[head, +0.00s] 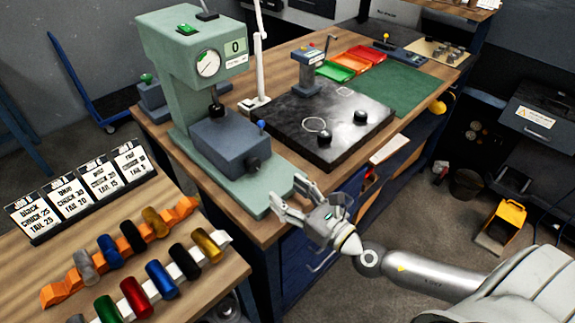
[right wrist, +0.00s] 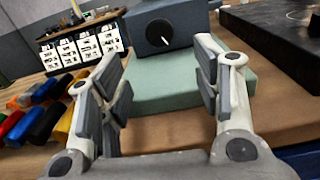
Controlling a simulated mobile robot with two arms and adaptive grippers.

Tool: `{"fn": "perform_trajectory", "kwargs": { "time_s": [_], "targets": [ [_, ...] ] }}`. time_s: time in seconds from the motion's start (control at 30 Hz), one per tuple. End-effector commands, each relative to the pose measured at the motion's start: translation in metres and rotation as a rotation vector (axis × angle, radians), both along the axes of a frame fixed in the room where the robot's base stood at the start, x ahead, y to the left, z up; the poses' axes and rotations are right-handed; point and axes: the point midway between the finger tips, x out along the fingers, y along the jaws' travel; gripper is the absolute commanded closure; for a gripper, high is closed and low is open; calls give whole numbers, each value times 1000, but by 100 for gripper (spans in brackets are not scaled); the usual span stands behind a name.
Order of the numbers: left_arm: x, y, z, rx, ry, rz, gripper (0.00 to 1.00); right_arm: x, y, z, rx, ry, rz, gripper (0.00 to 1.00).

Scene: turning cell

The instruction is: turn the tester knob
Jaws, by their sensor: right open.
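The green tester (head: 190,75) stands on the wooden bench, with a round dial and a display reading 0. A blue-grey block (head: 228,145) sits on its base and carries the dark tester knob (head: 253,164) on its front face. In the right wrist view the knob (right wrist: 160,33) is round and black with a white pointer line, ahead of my gripper and between its fingers. My right gripper (head: 287,196) is open and empty at the bench's front edge, short of the knob and apart from it. It also shows in the right wrist view (right wrist: 162,90). My left gripper is out of view.
A black surface plate (head: 365,125) with dark knobs lies right of the tester. A front-left table holds coloured cylinders on an orange rack (head: 65,290) and a white rack, with cards (head: 75,193) behind. Green and red trays (head: 335,71) stand at the back.

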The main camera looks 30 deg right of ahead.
Motion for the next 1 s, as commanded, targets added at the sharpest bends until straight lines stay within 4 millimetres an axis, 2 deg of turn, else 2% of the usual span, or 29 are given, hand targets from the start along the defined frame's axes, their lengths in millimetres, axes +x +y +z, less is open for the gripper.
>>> {"fn": "perform_trajectory", "kwargs": {
  "time_s": [0.27,0.7,1.0],
  "targets": [
    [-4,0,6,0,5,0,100,14,11,2,-32,-8,19,41],
    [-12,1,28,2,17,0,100,78,34,3,-30,-10,18,41],
    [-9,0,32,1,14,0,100,104,44,1,-30,-8,19,41]
  ]
}}
